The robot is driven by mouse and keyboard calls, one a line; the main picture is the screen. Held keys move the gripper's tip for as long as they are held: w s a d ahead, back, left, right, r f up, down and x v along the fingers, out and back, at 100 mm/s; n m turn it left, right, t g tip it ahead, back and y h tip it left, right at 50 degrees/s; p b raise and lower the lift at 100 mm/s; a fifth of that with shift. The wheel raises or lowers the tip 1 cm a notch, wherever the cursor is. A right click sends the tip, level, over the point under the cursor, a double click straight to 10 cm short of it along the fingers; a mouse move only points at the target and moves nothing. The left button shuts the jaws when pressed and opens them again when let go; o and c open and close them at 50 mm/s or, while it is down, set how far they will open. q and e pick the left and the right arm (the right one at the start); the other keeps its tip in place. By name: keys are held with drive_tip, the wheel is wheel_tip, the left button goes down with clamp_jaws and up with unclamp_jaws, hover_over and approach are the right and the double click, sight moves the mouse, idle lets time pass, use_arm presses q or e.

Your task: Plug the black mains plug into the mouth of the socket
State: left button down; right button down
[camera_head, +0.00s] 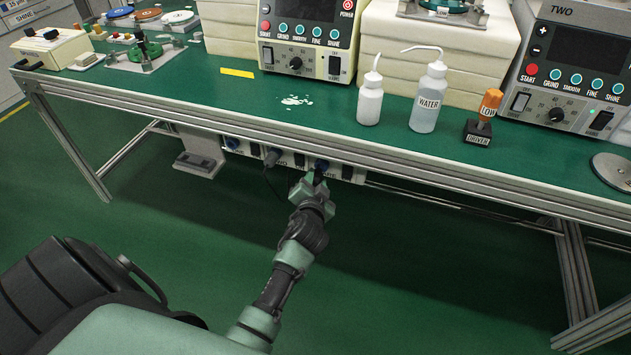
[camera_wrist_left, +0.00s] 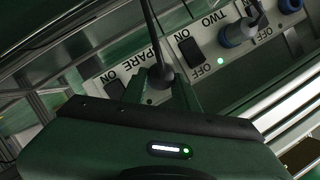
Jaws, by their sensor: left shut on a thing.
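My left gripper (camera_head: 313,182) is at the socket strip under the bench's front edge. In the left wrist view its two fingers (camera_wrist_left: 155,92) are shut on the black mains plug (camera_wrist_left: 160,76), whose black cable runs up out of the picture. In the head view the plug is hidden by my gripper. My right gripper is not in view.
A grey plug (camera_head: 272,157) with a cable sits in a neighbouring socket, marked TWO (camera_wrist_left: 213,20) in the wrist view. Rocker switches (camera_wrist_left: 189,50) line the strip. The bench (camera_head: 215,100) overhangs it, carrying bottles and control boxes.

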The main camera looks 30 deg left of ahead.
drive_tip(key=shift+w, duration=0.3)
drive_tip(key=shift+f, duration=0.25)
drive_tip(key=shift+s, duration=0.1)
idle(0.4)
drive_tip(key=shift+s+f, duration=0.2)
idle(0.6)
